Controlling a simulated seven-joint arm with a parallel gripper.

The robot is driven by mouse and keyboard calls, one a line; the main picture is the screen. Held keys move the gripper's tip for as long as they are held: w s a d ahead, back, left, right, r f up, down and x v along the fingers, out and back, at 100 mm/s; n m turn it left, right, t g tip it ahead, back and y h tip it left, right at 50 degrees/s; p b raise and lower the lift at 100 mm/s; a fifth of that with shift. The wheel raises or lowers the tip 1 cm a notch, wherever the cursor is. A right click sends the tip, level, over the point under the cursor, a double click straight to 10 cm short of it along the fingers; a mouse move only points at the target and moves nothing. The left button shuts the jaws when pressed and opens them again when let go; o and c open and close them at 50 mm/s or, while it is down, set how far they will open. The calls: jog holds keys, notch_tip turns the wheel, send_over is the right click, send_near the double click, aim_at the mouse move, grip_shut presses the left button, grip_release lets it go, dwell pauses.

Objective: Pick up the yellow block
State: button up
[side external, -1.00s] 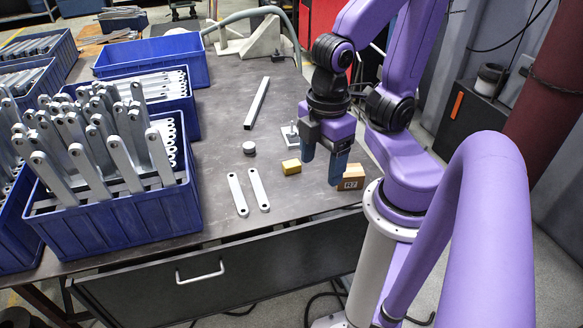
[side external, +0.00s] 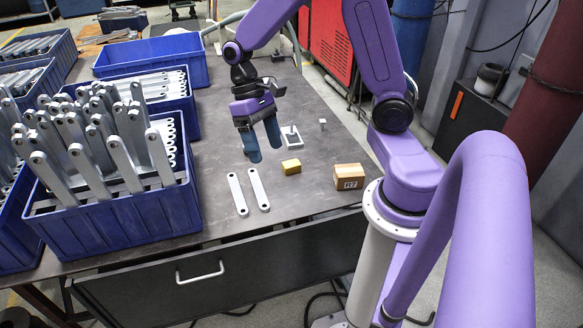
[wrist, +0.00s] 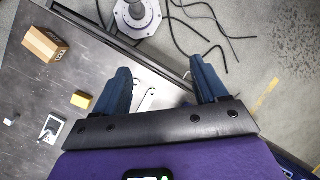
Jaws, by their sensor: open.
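The small yellow block (side external: 291,166) lies on the dark tabletop, between the two flat metal strips and the wooden block. My gripper (side external: 266,153) is open with nothing between its blue fingers. In the side external view it appears just left of the yellow block, above the table and apart from it. In the wrist view my gripper (wrist: 160,67) points its fingers toward the table's edge. There the yellow block (wrist: 81,99) shows outside the fingers, left of the left finger.
A plate with a post (side external: 292,138) stands behind. Blue bins (side external: 115,215) of brackets fill the left. The table's front edge is clear.

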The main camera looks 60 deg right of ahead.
jog(key=w+d+f+m+y, duration=0.2)
jog(key=w+d+f+m, duration=0.1)
jog(key=d+m, duration=0.15)
jog(key=w+d+f+m+y, duration=0.2)
jog(key=w+d+f+m, duration=0.15)
jog(key=d, duration=0.25)
jog(key=m+t+y, duration=0.5)
jog(key=m+t, duration=0.2)
jog(key=m, duration=0.4)
send_over(297, 161)
jog(key=s+d, duration=0.2)
notch_tip(297, 161, down, 10)
jog(key=s+d+f+m+t, duration=0.4)
jog(key=s+d, duration=0.1)
jog(key=s+d+f+m+t+h, duration=0.1)
jog(key=s+d+f+m+t, duration=0.1)
jog(key=shift+s+d+f+m, duration=0.15)
jog(key=shift+d+f+m, duration=0.15)
jog(key=shift+s+f+t, duration=0.1)
jog(key=shift+f+t, duration=0.05)
jog(key=shift+t, duration=0.15)
jog(key=shift+w+a+f, duration=0.15)
jog(key=shift+w+a, duration=0.05)
jog(key=x, duration=1)
jog(key=shift+a+f, duration=0.1)
jog(key=shift+f, duration=0.05)
jog(key=shift+x, duration=3.1)
jog(key=shift+w+d+f, duration=0.1)
jog(key=shift+w+d, duration=0.05)
jog(key=shift+d, duration=0.05)
